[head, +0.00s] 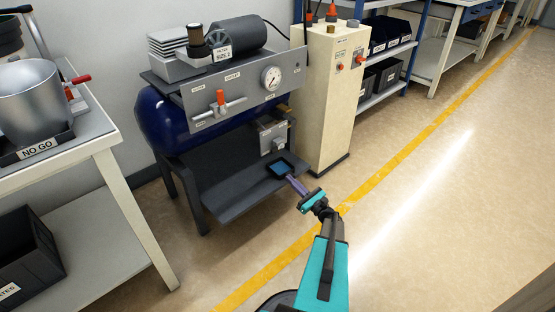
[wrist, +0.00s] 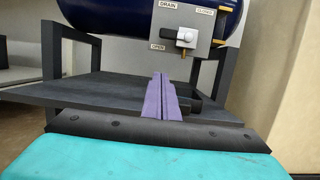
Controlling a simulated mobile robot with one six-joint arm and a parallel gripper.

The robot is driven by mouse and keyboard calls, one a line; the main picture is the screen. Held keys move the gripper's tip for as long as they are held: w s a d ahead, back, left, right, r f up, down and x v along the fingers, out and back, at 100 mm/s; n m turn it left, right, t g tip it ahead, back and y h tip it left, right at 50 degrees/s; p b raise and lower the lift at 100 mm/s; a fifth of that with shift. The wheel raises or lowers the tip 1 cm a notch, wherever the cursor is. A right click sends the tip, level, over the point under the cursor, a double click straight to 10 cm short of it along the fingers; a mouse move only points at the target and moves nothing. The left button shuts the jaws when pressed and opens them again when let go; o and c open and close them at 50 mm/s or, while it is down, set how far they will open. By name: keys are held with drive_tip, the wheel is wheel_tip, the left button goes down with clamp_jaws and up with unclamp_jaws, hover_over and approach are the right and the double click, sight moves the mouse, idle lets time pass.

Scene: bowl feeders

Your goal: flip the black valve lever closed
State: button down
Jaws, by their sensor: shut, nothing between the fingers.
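The black valve lever (wrist: 169,34) sticks out to the left from a pale hub on the grey drain valve plate (wrist: 205,32). An OPEN label is below the lever and a CLOSED label is at the plate's upper right. In the head view the drain plate (head: 272,134) is under the blue tank; the lever is too small to make out there. My gripper (head: 290,179) is shut and empty, its purple fingers pressed together. In the wrist view the fingers (wrist: 159,76) point toward the plate, below the lever and apart from it.
A dark shelf (head: 230,193) with a small blue-lined tray (head: 283,169) lies below the valve, by my fingers. A cream cabinet (head: 330,95) stands right. Floor is clear at right.

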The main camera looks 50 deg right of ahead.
sight(277, 148)
drive_tip(key=shift+s+d, duration=0.1)
drive_tip(key=shift+d, duration=0.15)
drive_tip(key=b+x, duration=0.3)
drive_tip(key=x, duration=0.7)
drive_tip(key=shift+f+b, duration=0.1)
drive_tip(key=shift+b, duration=0.2)
drive_tip(key=shift+s+r+b, duration=0.1)
drive_tip(key=shift+r+b, duration=0.65)
drive_tip(key=shift+r, duration=1.4)
